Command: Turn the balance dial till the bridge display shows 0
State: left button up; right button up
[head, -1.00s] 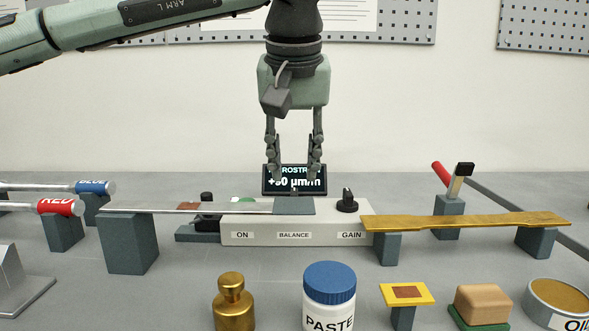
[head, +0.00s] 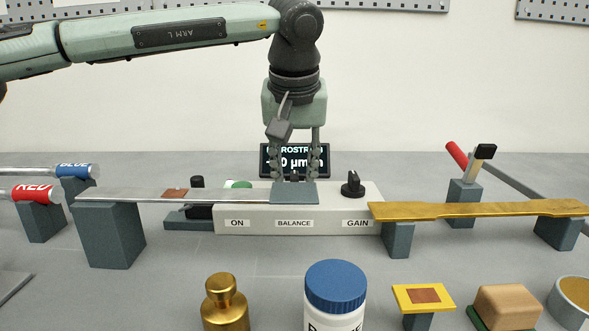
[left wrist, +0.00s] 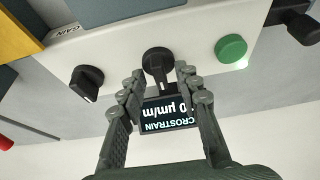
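The bridge box (head: 345,222) has labels ON, BALANCE and GAIN. The black balance dial (left wrist: 158,62) shows in the left wrist view; in the head view it is mostly hidden behind a grey plate and my fingers. My left gripper (head: 295,174) points down at the dial. In the left wrist view its fingertips (left wrist: 160,76) are apart, one on each side of the dial; I cannot tell whether they touch it. The bridge display (head: 267,158) stands behind, partly covered by my fingers; a 0 and µm/m show, but the full reading is hidden. My right gripper is not in view.
The gain knob (head: 353,186) and green button (left wrist: 231,48) flank the dial. A steel strip (head: 150,195) ends in the grey plate (head: 295,191) before the box. A brass strip (head: 480,209) lies right. A weight (head: 225,305) and paste jar (head: 336,290) stand in front.

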pick_arm(q)
grip_shut()
